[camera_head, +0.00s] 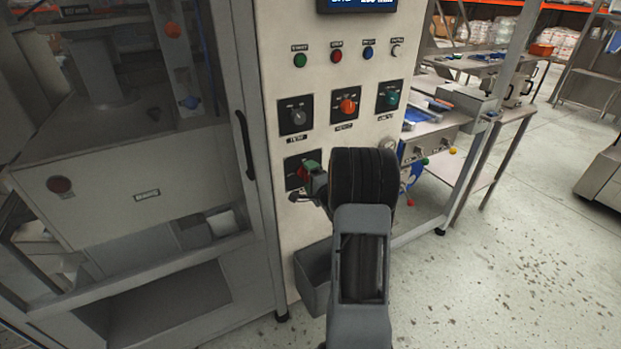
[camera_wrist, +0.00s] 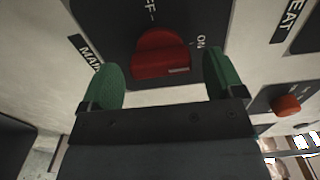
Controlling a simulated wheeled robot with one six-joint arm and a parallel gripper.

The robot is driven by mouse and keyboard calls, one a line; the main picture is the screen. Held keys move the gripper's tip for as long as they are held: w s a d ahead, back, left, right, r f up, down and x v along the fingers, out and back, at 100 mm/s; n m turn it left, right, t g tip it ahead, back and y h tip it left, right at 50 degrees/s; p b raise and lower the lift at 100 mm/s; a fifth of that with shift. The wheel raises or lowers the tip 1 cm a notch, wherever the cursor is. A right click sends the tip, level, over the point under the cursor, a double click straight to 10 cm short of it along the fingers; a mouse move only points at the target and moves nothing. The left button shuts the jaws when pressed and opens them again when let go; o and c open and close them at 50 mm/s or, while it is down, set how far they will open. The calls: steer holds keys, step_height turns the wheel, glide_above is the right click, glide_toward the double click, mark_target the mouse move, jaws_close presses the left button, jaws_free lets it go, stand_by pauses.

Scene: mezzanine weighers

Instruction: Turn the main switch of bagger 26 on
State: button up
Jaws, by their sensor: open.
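The main switch is a red rotary knob (camera_wrist: 160,55) on a black plate with OFF and ON marks and a partly visible MAIN label (camera_wrist: 87,53). In the head view its plate (camera_head: 291,168) is low on the bagger's panel, and my gripper partly hides it. My gripper (camera_wrist: 164,86) is open, with one green fingertip on each side of the knob and a gap on both sides. It also shows in the head view (camera_head: 313,178), close to the panel. A pale mark is on the knob's face; I cannot tell which position it points to.
Above the main switch are a black selector (camera_head: 298,117), an orange selector (camera_head: 348,106) and a teal selector (camera_head: 390,97), with several push buttons higher up. A door handle (camera_head: 244,145) stands out at left. A grey bin (camera_head: 313,275) hangs below. Floor at right is clear.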

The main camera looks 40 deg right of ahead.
steer(key=s+a+b, duration=0.1)
steer(key=s+a, duration=0.1)
steer(key=s, duration=1.1)
steer(key=shift+s, duration=0.35)
